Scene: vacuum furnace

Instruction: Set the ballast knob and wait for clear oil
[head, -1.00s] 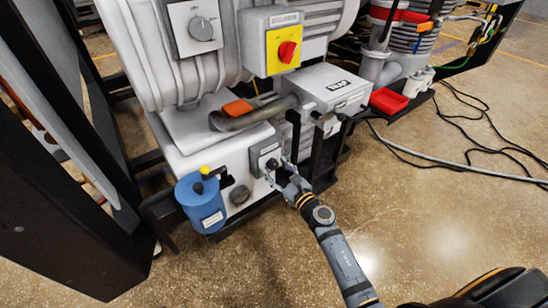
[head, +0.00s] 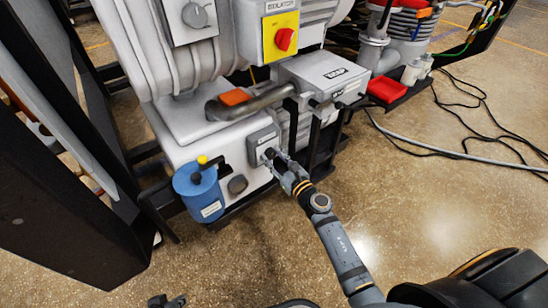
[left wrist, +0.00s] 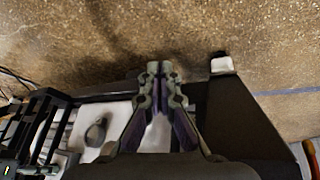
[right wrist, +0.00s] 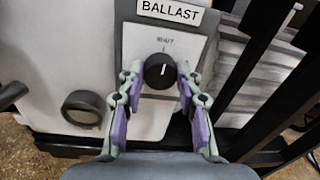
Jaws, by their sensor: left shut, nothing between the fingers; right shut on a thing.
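The ballast knob (right wrist: 159,72) is black and round with a white line pointing nearly straight up, on a pale plate below a BALLAST label (right wrist: 170,11). The word above the knob seems to read SHUT. My right gripper (right wrist: 154,75) is shut on the knob, one finger on each side; it also shows at the plate in the head view (head: 268,155). A round dark-rimmed fitting (right wrist: 84,108), perhaps the oil sight glass, sits left of the plate; its oil cannot be made out. My left gripper (left wrist: 160,68) is shut and empty, low in the head view (head: 166,300).
A blue canister (head: 200,193) with a yellow-topped part stands left of the plate. A yellow panel with a red switch (head: 284,39) is above. Black frame bars (right wrist: 262,60) stand close right of my right gripper. A red tray (head: 387,90) and cables lie farther right. The front floor is clear.

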